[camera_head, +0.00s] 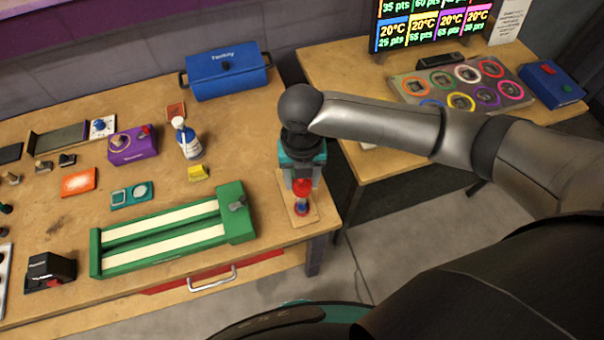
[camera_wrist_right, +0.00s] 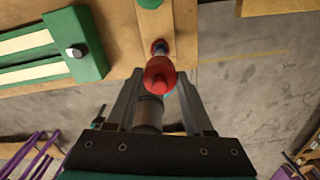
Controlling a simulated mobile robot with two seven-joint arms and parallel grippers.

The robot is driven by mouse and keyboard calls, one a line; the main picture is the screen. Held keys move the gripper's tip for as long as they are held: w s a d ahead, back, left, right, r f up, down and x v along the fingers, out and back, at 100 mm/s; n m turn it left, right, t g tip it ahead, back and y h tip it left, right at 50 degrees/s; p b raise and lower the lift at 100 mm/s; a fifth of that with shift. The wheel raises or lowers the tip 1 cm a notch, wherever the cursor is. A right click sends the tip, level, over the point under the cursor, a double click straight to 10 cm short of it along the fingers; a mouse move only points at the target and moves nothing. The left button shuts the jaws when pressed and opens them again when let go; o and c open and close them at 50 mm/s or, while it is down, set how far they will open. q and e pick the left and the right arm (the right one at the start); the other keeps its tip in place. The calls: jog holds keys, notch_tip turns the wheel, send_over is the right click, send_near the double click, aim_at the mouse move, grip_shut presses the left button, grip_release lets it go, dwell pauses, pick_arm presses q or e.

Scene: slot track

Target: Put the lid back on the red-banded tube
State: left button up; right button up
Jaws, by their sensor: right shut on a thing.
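My right gripper (camera_head: 301,178) points down at the right front corner of the wooden table. It is shut on a red lid (camera_head: 302,188), which also shows between the fingers in the right wrist view (camera_wrist_right: 159,76). The red-banded tube (camera_head: 302,208) shows just below the lid, with blue and red parts, at a small wooden board (camera_head: 284,188). The lid is close to the tube's top and roughly in line with it. I cannot tell whether they touch. My left gripper is not in view.
A green slot track (camera_head: 237,213) with two pale lanes lies left of the board. A blue toolbox (camera_head: 226,72) is at the back. The table's right edge is close to the board.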

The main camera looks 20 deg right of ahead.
jog(key=shift+f+b, duration=2.05)
jog(key=shift+b, duration=0.35)
jog(key=shift+f+b, duration=0.55)
jog(key=shift+f, duration=0.6)
jog(key=shift+r+p, duration=0.1)
jog(key=shift+p, duration=0.7)
jog(key=shift+f, duration=0.2)
grip_shut()
jog(key=shift+p, duration=0.55)
jog(key=o, duration=1.6)
grip_release()
